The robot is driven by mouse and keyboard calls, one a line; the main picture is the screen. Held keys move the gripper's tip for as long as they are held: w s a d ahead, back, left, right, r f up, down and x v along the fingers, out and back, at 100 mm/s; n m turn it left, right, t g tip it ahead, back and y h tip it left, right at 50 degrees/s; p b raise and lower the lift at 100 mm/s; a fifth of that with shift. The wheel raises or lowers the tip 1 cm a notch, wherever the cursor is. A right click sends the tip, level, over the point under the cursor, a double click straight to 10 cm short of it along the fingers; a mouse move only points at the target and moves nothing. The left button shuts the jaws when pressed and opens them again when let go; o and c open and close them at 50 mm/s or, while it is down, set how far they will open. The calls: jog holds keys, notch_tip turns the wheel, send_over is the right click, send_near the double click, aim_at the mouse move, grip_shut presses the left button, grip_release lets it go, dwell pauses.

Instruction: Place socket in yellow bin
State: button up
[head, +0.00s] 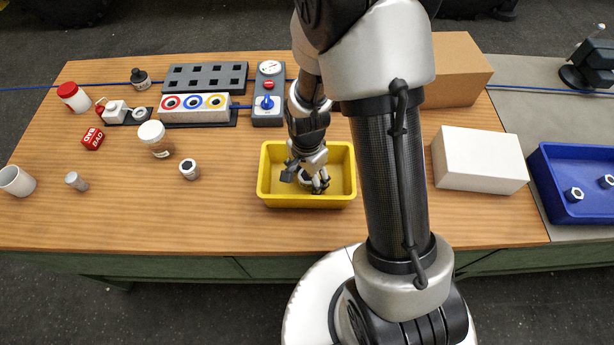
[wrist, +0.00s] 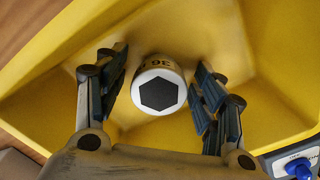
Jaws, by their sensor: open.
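The yellow bin (head: 348,200) stands on the wooden table near its front edge; its yellow walls also fill much of the wrist view (wrist: 255,50). A pale socket with a dark hex opening and a number on its side (wrist: 158,92) is inside the bin, between my fingers. My gripper (head: 315,184) reaches down into the bin. In the wrist view, its fingers (wrist: 162,72) are spread on both sides of the socket, with gaps visible. In the head view, my gripper largely hides the socket.
Another socket (head: 189,169) and a small metal part (head: 76,181) stand on the left of the table. A white box (head: 478,160) and a cardboard box (head: 455,70) are to the right. A gauge panel (head: 269,93) stands behind the yellow bin.

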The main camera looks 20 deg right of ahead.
jog(key=shift+r, duration=0.1)
notch_tip(320, 180, up, 12)
jog(key=p, duration=0.5)
notch_tip(320, 180, up, 12)
jog(key=n+t, duration=0.2)
jog(key=n, duration=0.3)
send_over(307, 176)
jog(key=s, duration=0.4)
jog(key=s+r+n+t, duration=0.2)
jog(key=s+r+n, duration=0.5)
jog(key=s+r, duration=0.3)
jog(key=shift+s+n+t, duration=0.3)
jog(key=shift+s, duration=0.3)
jog(key=shift+d, duration=0.15)
